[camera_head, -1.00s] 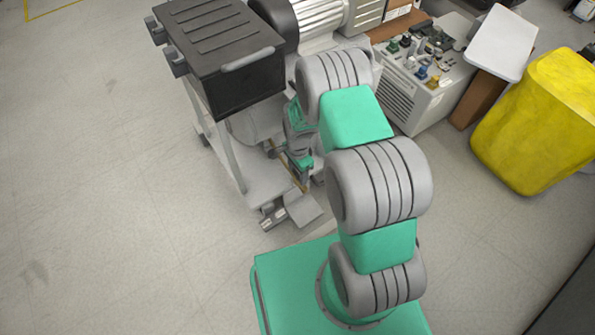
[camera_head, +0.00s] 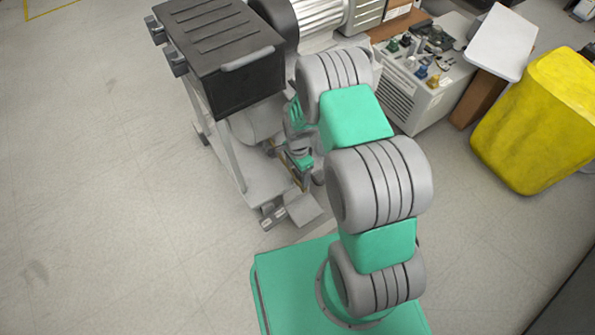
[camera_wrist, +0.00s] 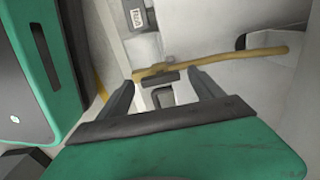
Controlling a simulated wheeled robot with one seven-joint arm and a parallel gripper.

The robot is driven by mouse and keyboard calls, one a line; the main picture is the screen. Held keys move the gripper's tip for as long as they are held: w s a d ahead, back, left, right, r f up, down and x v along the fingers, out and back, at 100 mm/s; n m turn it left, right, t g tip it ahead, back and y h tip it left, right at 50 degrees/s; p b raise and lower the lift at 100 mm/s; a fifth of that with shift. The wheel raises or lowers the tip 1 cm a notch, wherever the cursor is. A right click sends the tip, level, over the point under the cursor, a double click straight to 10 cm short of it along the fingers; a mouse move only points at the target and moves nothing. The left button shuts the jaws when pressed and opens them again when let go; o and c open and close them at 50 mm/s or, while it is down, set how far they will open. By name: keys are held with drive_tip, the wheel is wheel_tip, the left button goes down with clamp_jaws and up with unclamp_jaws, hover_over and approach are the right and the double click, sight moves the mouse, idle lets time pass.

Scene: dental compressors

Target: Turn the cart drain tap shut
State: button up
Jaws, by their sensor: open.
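The cart (camera_head: 237,170) stands left of my arm in the head view, with a black box on top and a low grey base. In the wrist view, a brass pipe (camera_wrist: 240,55) runs across beyond my fingers. A dark tap handle (camera_wrist: 156,79) lies against its left part, between my fingertips as seen from the wrist. I cannot tell how far the tap is turned. My gripper (camera_wrist: 161,80) is open, with a finger on each side of the handle in the picture; contact cannot be told. In the head view my gripper (camera_head: 304,172) is low beside the cart, partly hidden.
The black box (camera_head: 225,60) overhangs the cart. A silver motor unit (camera_head: 322,15) and a grey cabinet (camera_head: 400,100) with fittings stand behind my arm. A yellow bin (camera_head: 535,125) is at the right. The floor at the left is clear. A small label (camera_wrist: 138,18) shows above the pipe.

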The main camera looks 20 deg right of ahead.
wheel_tip(320, 180, up, 8)
drive_tip(key=p, duration=0.2)
drive_tip(key=shift+f+p, duration=0.1)
drive_tip(key=shift+p, duration=0.3)
wheel_tip(320, 180, up, 17)
drive_tip(key=n+p, duration=0.3)
drive_tip(key=p, duration=0.4)
wheel_tip(320, 180, up, 13)
drive_tip(key=n+t+p, duration=0.1)
drive_tip(key=n+p, duration=0.2)
drive_tip(key=p, duration=0.3)
hover_over(298, 174)
drive_tip(key=s, duration=0.1)
drive_tip(key=s+r+n+t+p, duration=0.1)
drive_tip(key=s+r+n+p, duration=0.3)
drive_tip(key=r, duration=1)
drive_tip(key=s+r+n+t+p, duration=0.1)
drive_tip(key=s+r+n+p, duration=0.3)
drive_tip(key=s+r+p, duration=0.5)
wheel_tip(298, 174, up, 6)
drive_tip(key=shift+a+f+n+p, duration=0.1)
drive_tip(key=shift+a+n+p, duration=0.25)
drive_tip(key=shift+p, duration=0.55)
